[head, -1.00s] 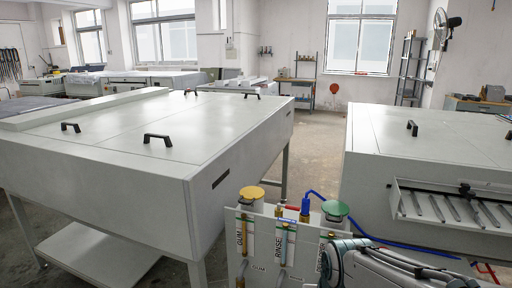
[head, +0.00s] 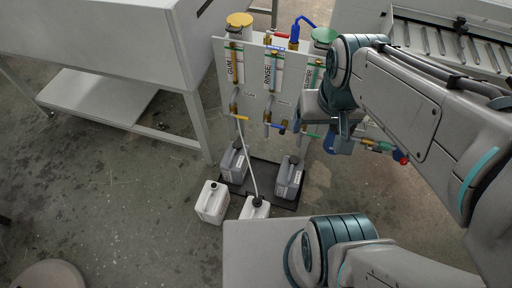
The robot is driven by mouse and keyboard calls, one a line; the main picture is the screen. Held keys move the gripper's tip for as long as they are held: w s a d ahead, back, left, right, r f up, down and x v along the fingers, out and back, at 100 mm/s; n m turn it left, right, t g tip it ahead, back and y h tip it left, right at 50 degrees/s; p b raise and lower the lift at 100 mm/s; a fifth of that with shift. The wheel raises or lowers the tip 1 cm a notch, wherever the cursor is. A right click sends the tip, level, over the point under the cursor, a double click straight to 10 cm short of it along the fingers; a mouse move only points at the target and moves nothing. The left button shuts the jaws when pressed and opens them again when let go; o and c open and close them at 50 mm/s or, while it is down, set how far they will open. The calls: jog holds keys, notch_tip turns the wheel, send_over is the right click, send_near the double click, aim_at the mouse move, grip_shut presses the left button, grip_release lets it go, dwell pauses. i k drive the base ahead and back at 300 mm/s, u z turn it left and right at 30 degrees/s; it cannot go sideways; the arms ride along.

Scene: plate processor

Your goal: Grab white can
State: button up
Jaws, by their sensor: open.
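A white can (head: 212,204) with a dark cap and a top handle stands upright on the floor, just left of a black tray. A second white can (head: 255,208) stands to its right at the tray's front edge; a pale hose runs into its top and its lower part is hidden by my body. My gripper (head: 342,132) hangs in front of the panel's right side, well above and to the right of both cans. It is empty and open, though its fingers are small and hard to make out.
Two grey cans (head: 234,163) (head: 289,178) stand on the black tray (head: 262,174). Behind them is a white panel (head: 252,85) with valves, pipes and hoses. A large white machine (head: 100,35) stands at the left. Floor left of the white can is clear.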

aim_at(212, 206)
jog(key=u, duration=0.65)
jog(key=k, duration=0.35)
jog(key=u, duration=0.5)
jog(key=i, duration=0.4)
